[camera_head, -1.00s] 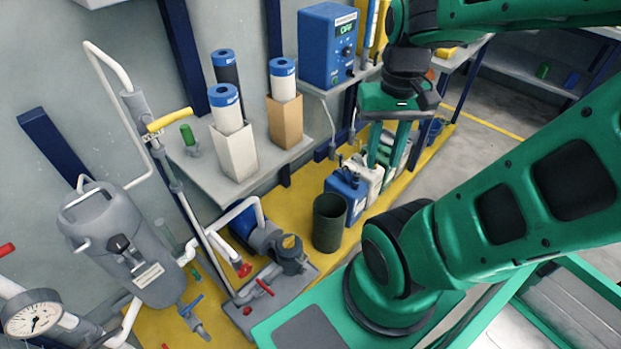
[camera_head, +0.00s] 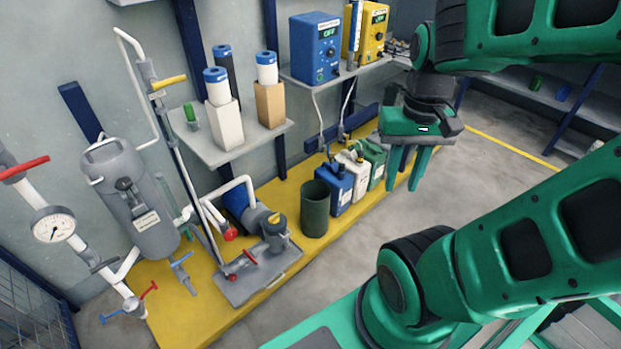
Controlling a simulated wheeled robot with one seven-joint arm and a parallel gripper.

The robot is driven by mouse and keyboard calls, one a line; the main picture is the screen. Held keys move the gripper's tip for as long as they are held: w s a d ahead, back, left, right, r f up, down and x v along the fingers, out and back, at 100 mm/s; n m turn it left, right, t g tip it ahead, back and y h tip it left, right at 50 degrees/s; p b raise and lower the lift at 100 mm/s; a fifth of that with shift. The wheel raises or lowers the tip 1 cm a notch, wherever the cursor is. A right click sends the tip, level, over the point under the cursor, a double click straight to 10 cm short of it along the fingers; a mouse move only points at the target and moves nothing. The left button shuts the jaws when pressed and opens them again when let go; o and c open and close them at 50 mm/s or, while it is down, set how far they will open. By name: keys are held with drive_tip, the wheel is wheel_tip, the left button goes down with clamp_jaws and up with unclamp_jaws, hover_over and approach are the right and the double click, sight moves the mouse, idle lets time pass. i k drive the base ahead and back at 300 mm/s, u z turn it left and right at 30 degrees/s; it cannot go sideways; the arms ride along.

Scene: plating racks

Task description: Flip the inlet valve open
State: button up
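Several valve handles show, and no readable label tells me which one is the inlet valve. A red lever (camera_head: 25,168) is on the white pipe at the far left, above a pressure gauge (camera_head: 53,226). A yellow lever (camera_head: 169,82) sticks out to the right on the upright pipe beside the grey filter tank (camera_head: 140,205). A blue handle (camera_head: 181,261) is below the tank, and small red handles (camera_head: 249,256) are near the pump. My gripper (camera_head: 405,186) points down at the right, far from all these handles. Its two fingers are apart with nothing between them.
A wall shelf (camera_head: 225,150) with filter cartridges stands right of the yellow lever. The pump (camera_head: 262,222), a dark green bin (camera_head: 315,210) and several jugs (camera_head: 340,188) sit on the yellow platform (camera_head: 180,312). The grey floor (camera_head: 480,175) is free at the right.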

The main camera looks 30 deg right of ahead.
sight(246, 254)
drive_tip(key=z, duration=0.55)
drive_tip(key=k, duration=1.45)
drive_tip(key=z, duration=0.4)
drive_tip(key=i, duration=1.5)
drive_tip(key=u, duration=0.5)
drive_tip(key=i, duration=0.45)
drive_tip(key=u, duration=0.35)
